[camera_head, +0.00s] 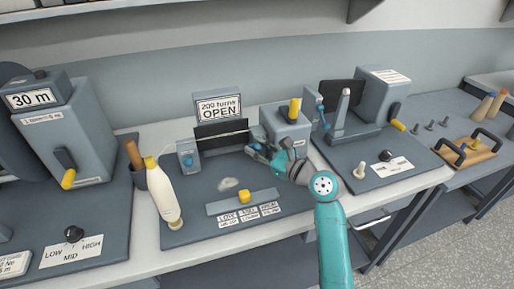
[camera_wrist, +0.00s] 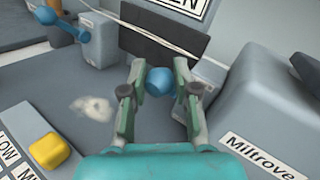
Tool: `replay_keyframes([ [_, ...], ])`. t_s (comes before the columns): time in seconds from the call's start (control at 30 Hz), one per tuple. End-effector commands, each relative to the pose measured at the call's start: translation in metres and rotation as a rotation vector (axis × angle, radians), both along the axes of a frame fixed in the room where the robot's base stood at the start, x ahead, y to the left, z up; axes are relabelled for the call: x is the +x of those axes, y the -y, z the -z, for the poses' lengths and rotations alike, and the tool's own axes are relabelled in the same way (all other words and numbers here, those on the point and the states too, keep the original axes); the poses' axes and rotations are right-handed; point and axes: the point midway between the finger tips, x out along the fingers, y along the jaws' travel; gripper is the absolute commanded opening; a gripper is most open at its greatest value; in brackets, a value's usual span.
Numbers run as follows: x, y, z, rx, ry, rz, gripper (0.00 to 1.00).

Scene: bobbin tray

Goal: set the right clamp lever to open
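The right clamp lever shows as a blue ball knob (camera_wrist: 159,80) in the wrist view; its arm and pivot are hidden by my fingers. My gripper (camera_wrist: 159,72) has one finger on each side of this knob, and the knob fills the space between the tips. In the head view my gripper (camera_head: 255,149) is at the right of the middle station, beside a grey block (camera_head: 286,124) with a yellow handle. The left clamp lever (camera_head: 187,158) stands on a small grey block; its blue knob (camera_wrist: 48,15) also shows in the wrist view.
A sign (camera_head: 219,104) reads "200 turns OPEN". A thin thread crosses before a dark panel (camera_head: 222,129). A yellow button (camera_head: 244,196), white fluff (camera_head: 228,183) and a cream bobbin (camera_head: 163,195) are nearby.

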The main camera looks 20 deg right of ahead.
Motion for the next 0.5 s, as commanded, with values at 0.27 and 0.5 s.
replay_keyframes([
  [0.27,-0.0004,-0.0003,0.0011,0.0,0.006,-0.002,0.0],
  [0.5,-0.0048,-0.0015,0.0083,0.002,0.111,-0.007,0.0],
])
